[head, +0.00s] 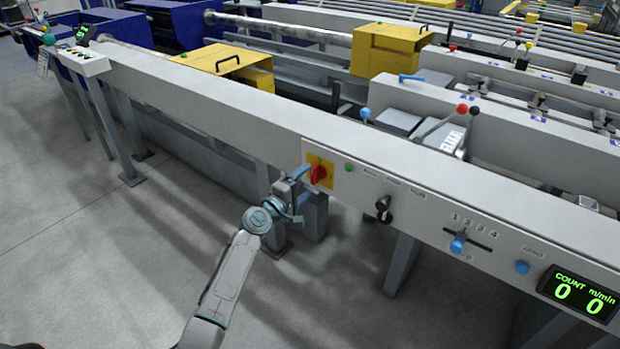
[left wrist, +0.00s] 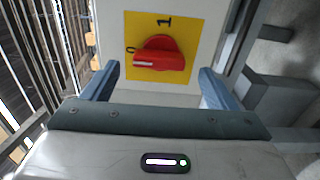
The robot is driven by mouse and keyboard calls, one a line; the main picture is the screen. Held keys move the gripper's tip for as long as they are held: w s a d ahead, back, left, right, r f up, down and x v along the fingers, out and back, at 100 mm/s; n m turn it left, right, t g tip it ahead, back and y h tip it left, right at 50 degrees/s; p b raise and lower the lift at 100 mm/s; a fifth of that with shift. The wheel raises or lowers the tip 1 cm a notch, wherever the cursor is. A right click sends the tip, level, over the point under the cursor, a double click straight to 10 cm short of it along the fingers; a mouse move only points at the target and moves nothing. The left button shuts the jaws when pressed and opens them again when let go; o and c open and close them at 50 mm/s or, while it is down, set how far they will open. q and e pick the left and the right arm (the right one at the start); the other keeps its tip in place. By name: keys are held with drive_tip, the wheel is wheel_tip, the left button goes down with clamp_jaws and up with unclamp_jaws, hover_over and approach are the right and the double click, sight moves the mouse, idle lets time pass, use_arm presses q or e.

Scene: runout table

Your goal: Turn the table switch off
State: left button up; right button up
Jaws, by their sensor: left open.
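The table switch is a red rotary knob (head: 318,173) on a yellow plate (head: 325,163) on the front of the grey runout table (head: 235,110). In the left wrist view the knob (left wrist: 162,58) lies ahead between my open fingers, with nothing gripped. The plate (left wrist: 185,25) bears a 1 at the top and a 0 at the left. A white line on the knob lies on its left half, toward the 0 side. My left gripper (head: 305,178) is open in front of the switch; contact with the knob cannot be told. My right gripper is out of view.
Right of the switch are a green button (head: 349,167), a black selector (head: 384,208), a blue-knobbed slot lever (head: 458,244), a blue button (head: 522,267) and a count display (head: 578,293) reading zeros. Grey table legs stand below. The floor (head: 100,260) at left is clear.

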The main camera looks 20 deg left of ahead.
use_arm(q)
drive_tip(key=v, duration=0.7)
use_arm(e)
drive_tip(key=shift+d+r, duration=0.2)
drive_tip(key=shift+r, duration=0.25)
use_arm(q)
drive_tip(key=shift+s, duration=0.1)
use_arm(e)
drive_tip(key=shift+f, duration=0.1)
